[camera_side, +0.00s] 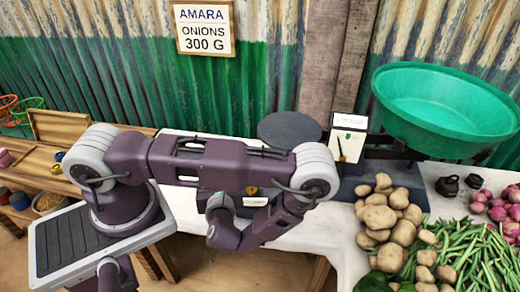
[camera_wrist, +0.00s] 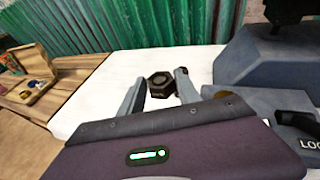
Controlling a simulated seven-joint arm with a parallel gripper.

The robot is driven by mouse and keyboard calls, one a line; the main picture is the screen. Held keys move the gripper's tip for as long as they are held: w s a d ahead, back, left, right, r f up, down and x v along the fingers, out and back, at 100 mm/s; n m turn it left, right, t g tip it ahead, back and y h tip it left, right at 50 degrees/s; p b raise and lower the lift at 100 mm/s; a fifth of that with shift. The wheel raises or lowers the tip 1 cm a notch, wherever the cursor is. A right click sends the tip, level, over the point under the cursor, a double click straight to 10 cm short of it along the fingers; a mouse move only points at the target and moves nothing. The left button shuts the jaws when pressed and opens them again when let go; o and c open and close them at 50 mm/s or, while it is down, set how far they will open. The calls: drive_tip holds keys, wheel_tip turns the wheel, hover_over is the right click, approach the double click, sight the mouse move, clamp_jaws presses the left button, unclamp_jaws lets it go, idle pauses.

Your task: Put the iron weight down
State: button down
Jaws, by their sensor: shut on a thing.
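In the wrist view, the iron weight (camera_wrist: 160,83) is a dark, faceted block with a round top. It sits between the two grey fingers of my gripper (camera_wrist: 159,90), which is shut on it. White tabletop (camera_wrist: 95,98) shows around it; I cannot tell whether the weight touches the cloth or hangs just above it. In the side view my arm hides the weight and the fingertips. The balance has a dark flat plate (camera_side: 289,130), a white dial head (camera_side: 348,135) and a large green basin (camera_side: 445,112).
Potatoes (camera_side: 388,215), green beans (camera_side: 460,250) and onions (camera_side: 497,205) crowd the right. Two dark weights stand there, one (camera_side: 447,186) beside the other (camera_side: 474,181). The balance's grey base (camera_wrist: 262,62) is right of my fingers. A sign reading "AMARA ONIONS 300 G" (camera_side: 204,28) hangs behind.

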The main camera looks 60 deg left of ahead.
drive_tip(key=w+d+r+m+t+h, duration=0.45)
drive_tip(key=w+d+r, duration=0.35)
drive_tip(key=w+d, duration=0.25)
wheel_tip(320, 180, up, 13)
drive_tip(key=n+g+y, duration=0.4)
hover_over(279, 138)
wheel_tip(279, 138, down, 10)
drive_tip(key=shift+a+r, duration=0.15)
drive_tip(key=shift+r, duration=0.05)
drive_tip(key=shift+f, duration=0.2)
drive_tip(key=c, duration=0.9)
unclamp_jaws()
drive_tip(key=shift+f, duration=0.1)
drive_tip(key=shift+o, duration=0.2)
